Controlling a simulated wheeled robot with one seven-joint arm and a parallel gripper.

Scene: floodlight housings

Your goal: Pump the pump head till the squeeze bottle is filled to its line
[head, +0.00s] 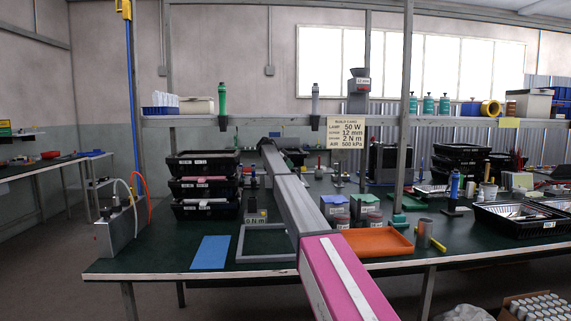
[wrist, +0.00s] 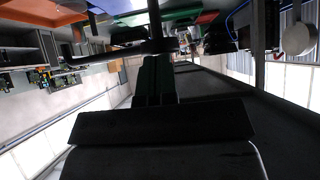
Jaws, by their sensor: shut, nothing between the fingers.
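I cannot pick out the pump head or the squeeze bottle with certainty. A blue, bottle-like upright (head: 455,186) stands on a dark base at the right of the bench. Several teal bottles with dark tops (head: 428,104) stand on the shelf. A green bottle (head: 222,100) and a pale slim bottle (head: 315,98) stand further left on it. No fill line or liquid level can be read. My gripper (wrist: 154,62) is shut and empty in the wrist view. In the head view it is hidden behind my arm, which reaches over the bench's middle.
Stacked black bins (head: 204,208) stand left of my arm. The blue mat (head: 210,252) is bare.

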